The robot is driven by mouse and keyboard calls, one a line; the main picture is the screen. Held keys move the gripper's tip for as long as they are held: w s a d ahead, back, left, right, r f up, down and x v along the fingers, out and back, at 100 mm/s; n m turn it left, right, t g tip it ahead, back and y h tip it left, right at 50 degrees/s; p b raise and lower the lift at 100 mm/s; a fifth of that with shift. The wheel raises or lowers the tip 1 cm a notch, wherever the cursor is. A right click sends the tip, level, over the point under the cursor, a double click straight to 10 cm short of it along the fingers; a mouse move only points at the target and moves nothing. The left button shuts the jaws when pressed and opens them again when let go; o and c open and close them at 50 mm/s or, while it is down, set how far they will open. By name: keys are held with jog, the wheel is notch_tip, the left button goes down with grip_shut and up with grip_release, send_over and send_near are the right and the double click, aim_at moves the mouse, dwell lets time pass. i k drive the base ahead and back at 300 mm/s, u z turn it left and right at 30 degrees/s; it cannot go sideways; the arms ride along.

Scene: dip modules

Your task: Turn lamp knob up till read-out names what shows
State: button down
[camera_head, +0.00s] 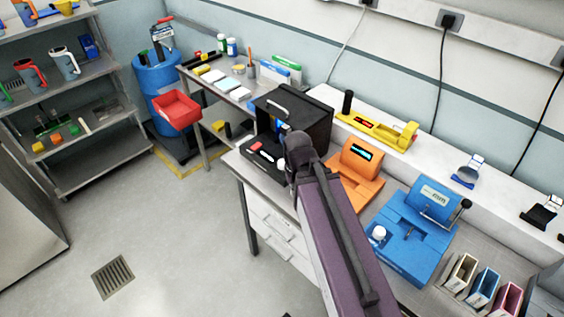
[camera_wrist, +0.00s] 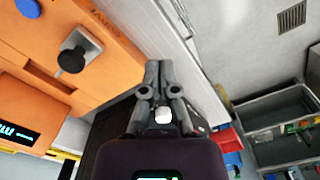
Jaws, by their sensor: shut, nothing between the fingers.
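A black box with a pale handle (camera_head: 306,104) stands on the bench. Before it lies a black panel (camera_head: 257,158) with red and white parts. A white round piece (camera_head: 281,164) sits by the panel's right end; I cannot tell whether it is the lamp knob. An orange device (camera_head: 358,181) beside the box has a lit read-out (camera_head: 362,149), too small to read. In the wrist view the read-out (camera_wrist: 18,132) is cut by the edge, near a black knob (camera_wrist: 72,60). My gripper (camera_wrist: 159,68) is shut and empty, pointing past the orange device. In the head view my arm hides it.
A blue device (camera_head: 415,232) with a lever stands right of the orange one. A yellow device (camera_head: 378,130) lies on the ledge behind. Several small bins (camera_head: 484,286) are at the right. A red bin (camera_head: 176,110) sits beyond the bench's left. The floor (camera_head: 165,225) in front is mostly clear.

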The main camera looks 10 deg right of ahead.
aim_at(281, 162)
jog(key=z, duration=0.45)
jog(key=k, duration=0.85)
jog(key=u, duration=0.25)
jog(key=i, duration=0.5)
jog(key=u, duration=0.1)
